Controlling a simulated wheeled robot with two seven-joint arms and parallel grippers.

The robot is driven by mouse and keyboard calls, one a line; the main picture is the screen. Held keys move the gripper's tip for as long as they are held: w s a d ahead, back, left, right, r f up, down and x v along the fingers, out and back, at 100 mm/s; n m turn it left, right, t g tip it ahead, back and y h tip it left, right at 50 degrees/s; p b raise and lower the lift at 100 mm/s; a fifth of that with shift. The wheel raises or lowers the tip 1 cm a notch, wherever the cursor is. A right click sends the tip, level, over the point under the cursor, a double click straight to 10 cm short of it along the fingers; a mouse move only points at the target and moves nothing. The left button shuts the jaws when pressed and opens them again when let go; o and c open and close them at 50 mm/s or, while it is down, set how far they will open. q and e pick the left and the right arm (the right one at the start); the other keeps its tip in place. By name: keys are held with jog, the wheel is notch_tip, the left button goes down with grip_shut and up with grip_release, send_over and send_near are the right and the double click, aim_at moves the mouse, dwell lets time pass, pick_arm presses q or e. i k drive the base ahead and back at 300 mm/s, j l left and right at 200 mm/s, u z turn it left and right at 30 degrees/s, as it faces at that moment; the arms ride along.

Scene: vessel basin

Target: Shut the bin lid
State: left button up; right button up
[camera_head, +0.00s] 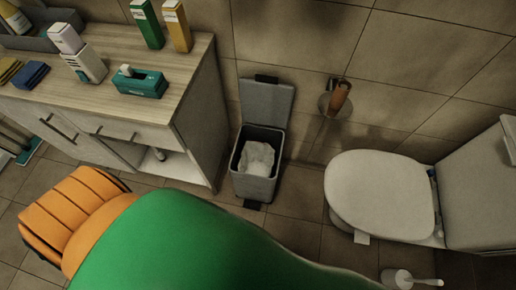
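The bin (254,188) is a dark grey rectangular pedal bin on the tiled floor, between the cabinet and the toilet. Its lid (266,103) is open and stands roughly upright at the back edge, close to the wall. A crumpled white bag or liner (258,158) shows inside the open top. A dark pedal (254,205) sticks out at the bin's front foot.
The wooden-topped cabinet (185,85) stands close on the bin's left, with boxes and bottles on top. A paper holder (336,100) is on the wall to the right. The toilet (380,190) is farther right, with a white brush (408,279) on the floor.

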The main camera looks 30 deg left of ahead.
aim_at(264, 101)
jog(key=i+u, duration=0.15)
jog(key=u, duration=0.25)
jog(key=i+u, duration=0.1)
jog(key=u, duration=0.35)
jog(key=i+u, duration=0.15)
jog(key=u, duration=0.25)
jog(key=i+l+u, duration=0.1)
jog(key=u, duration=0.35)
